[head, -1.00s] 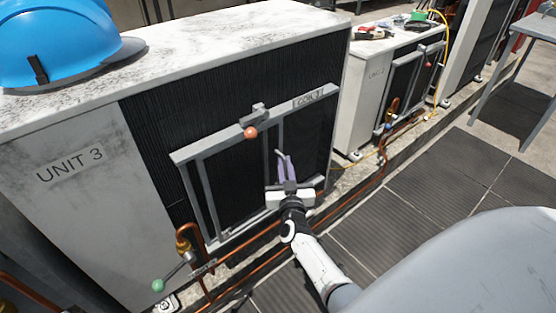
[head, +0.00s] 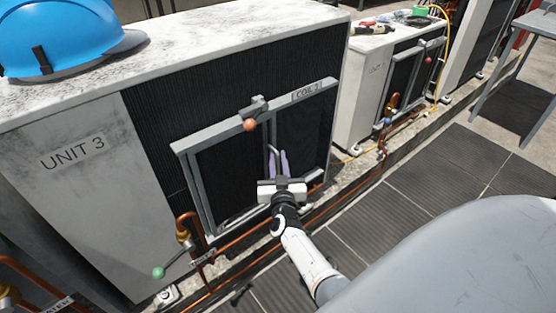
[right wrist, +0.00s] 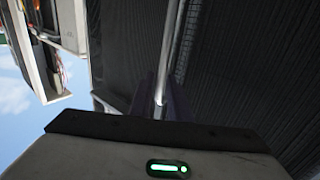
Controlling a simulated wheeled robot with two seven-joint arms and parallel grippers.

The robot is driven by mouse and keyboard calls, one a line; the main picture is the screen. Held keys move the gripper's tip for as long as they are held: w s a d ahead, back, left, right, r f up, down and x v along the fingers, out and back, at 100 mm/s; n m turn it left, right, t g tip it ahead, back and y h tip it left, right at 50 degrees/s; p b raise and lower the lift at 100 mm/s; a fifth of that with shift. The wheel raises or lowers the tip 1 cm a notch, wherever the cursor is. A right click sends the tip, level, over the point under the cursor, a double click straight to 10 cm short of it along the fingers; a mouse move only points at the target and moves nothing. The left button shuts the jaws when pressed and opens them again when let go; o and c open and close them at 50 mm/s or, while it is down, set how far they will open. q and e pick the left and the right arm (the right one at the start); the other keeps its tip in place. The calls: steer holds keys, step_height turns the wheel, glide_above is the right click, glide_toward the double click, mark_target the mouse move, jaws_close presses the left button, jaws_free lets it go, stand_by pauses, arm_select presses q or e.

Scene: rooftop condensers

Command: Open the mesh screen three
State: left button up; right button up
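The mesh screen (head: 228,175) is a grey-framed dark panel labelled COIL 3 on the front of the white UNIT 3 condenser (head: 70,200). A latch with an orange knob (head: 249,125) sits on its top rail, knob to the lower left. A thin upright metal handle bar (right wrist: 171,50) stands at the screen's middle. My right gripper (head: 279,158) is at this bar. In the right wrist view its dark purple fingers are close together with the bar between them; the exact contact is partly hidden. My left gripper is not in view.
A blue hard hat (head: 60,35) lies on the unit's top. Copper pipes run low along the front, with a green-knobbed valve lever (head: 170,266) at lower left. UNIT 2 (head: 365,85), with tools on top, stands behind right. Floor mats (head: 410,200) to the right are clear.

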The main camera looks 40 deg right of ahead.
step_height(320, 180, up, 5)
steer(key=p, duration=0.4)
steer(key=shift+p, duration=0.35)
step_height(320, 180, up, 4)
steer(key=p, duration=0.3)
steer(key=shift+f+p, duration=0.25)
steer(key=shift+p, duration=0.05)
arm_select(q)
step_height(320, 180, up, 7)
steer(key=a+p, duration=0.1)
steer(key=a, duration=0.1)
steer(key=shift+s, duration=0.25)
arm_select(e)
steer(key=shift+r, duration=0.75)
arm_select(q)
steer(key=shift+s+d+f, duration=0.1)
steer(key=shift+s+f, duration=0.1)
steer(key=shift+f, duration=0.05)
